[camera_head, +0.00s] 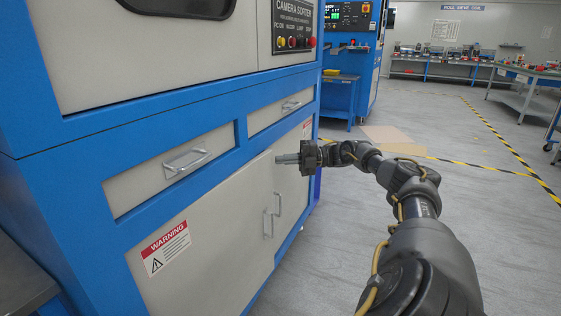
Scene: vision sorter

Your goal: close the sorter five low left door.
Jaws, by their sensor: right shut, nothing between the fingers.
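The blue and grey sorter cabinet fills the left side. Its low left door (205,250) carries a red-and-white warning label (166,247) and a vertical handle (267,223) near its right edge. The door looks flush or nearly so; I cannot tell if a small gap remains. The low right door (291,180) beside it looks shut, with its own handle (278,204). My right gripper (284,159) is shut and empty, its fingers pointing left in front of the upper part of the doors near their seam. I cannot tell whether it touches them. My left gripper is out of view.
Two shut drawers with handles, a left one (160,178) and a right one (270,115), sit above the doors. A control panel (293,24) is higher up. Another blue machine (355,65) stands behind. The grey floor (480,235) to the right is clear.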

